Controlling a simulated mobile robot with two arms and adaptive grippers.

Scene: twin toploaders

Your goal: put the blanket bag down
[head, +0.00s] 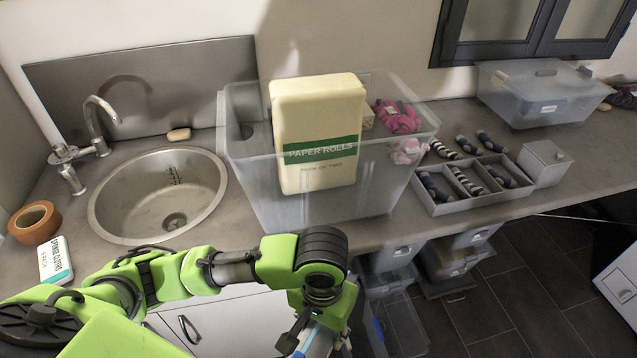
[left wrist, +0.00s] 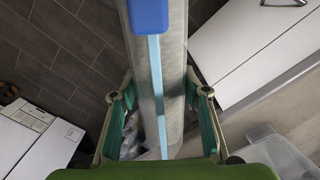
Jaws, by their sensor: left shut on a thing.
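The blanket bag (left wrist: 174,60) is a long greyish shape with a pale blue strip and a darker blue end piece, seen in the left wrist view. My left gripper (left wrist: 160,115) has its fingers on both sides of the bag and is shut on it. In the head view, the left wrist hangs low in front of the counter, and only a small blue and pale part of the bag (head: 308,341) shows beside it at the bottom edge. The rest of the bag is hidden or out of frame. My right gripper is not in view.
On the counter (head: 225,225) are a round sink (head: 130,200), a clear bin (head: 330,210) with a paper rolls pack (head: 318,115), and a divided grey tray (head: 440,205) of rolled socks. Below it are clear bins (head: 400,325) and dark floor tiles (head: 530,290).

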